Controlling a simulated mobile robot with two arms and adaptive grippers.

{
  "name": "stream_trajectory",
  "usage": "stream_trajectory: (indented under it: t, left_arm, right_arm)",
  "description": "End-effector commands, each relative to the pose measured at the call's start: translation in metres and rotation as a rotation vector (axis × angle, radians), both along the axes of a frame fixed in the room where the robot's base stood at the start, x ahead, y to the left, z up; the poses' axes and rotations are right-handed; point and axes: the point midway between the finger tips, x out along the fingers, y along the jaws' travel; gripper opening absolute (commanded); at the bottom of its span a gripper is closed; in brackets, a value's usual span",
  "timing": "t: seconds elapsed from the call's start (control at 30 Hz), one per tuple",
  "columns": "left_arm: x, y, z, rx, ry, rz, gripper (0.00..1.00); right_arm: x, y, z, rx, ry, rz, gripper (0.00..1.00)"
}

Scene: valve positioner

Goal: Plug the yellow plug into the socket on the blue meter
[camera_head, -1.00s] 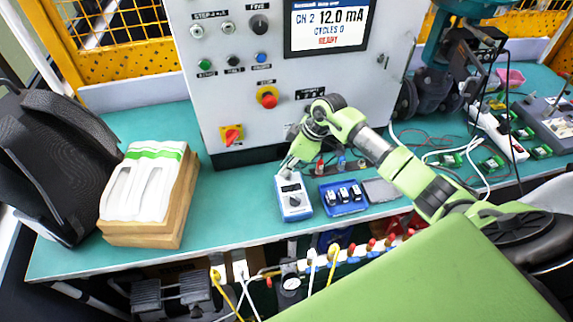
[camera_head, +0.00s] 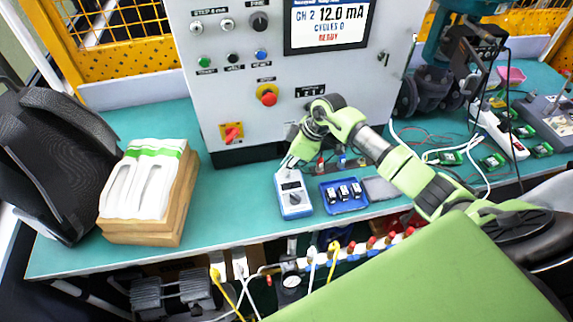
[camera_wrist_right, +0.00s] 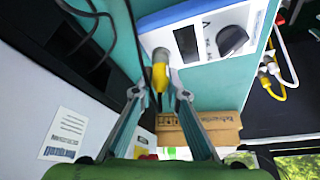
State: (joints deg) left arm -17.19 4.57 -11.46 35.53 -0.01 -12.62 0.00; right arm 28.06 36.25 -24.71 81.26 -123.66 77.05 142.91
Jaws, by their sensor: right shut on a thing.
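The blue-and-white meter (camera_head: 293,193) lies on the teal bench in front of the grey cabinet. In the right wrist view the meter (camera_wrist_right: 205,35) shows its dark display and black knob. My right gripper (camera_head: 287,164) is at the meter's far edge. In the wrist view the gripper (camera_wrist_right: 161,94) is shut on the yellow plug (camera_wrist_right: 160,78), whose front end points at the meter. A grey round part sits between plug and meter face; I cannot tell whether the plug is inside the socket. The plug is hidden in the head view. My left gripper is not in view.
A blue tray (camera_head: 343,205) with small black parts stands right of the meter, beside a grey pad (camera_head: 381,189). The cabinet (camera_head: 235,110) rises close behind. A wooden box (camera_head: 150,236) stands left. Yellow and white plugs hang at a strip (camera_head: 350,254) below the bench edge.

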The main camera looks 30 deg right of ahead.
Motion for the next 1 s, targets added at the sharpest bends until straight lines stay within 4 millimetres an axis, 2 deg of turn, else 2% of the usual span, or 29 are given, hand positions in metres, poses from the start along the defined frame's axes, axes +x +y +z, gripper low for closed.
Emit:
stream_trajectory:
  t: [1.0]
  left_arm:
    - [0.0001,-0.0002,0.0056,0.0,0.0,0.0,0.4]
  right_arm:
    - [-0.0008,0.0003,-0.002,0.0,0.003,0.001,0.0]
